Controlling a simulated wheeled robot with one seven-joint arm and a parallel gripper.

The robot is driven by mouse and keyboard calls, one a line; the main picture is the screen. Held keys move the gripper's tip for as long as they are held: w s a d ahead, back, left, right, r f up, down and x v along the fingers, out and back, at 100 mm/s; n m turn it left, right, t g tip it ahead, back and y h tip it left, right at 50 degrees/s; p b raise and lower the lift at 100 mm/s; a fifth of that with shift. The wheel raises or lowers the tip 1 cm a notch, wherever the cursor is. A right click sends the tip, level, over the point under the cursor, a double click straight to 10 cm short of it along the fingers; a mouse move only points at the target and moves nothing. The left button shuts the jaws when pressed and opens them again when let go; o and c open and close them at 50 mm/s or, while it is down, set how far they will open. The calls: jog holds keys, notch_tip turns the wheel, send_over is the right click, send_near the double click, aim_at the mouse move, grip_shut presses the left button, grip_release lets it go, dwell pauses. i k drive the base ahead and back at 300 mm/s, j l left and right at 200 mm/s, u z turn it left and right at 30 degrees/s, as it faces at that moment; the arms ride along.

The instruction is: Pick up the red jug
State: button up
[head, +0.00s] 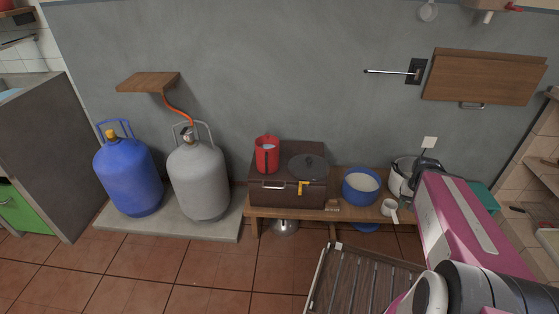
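The red jug (267,155) stands upright at the left rear of a dark brown box-like stove (285,190), close to the grey wall. Its dark handle strip faces me. My pink arm reaches in from the lower right, well to the right of the jug and apart from it. I cannot make out any gripper fingers, so I cannot tell what they hold.
A round black lid (308,167) lies right of the jug. A blue bowl (361,186) and white pot (403,176) share the low wooden bench (330,213). Gas bottles, blue (128,175) and grey (199,178), stand left. A slatted rack (355,280) stands in front.

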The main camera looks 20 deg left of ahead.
aim_at(267, 146)
jog(key=u, duration=1.5)
jog(key=z, duration=1.7)
jog(key=u, duration=1.7)
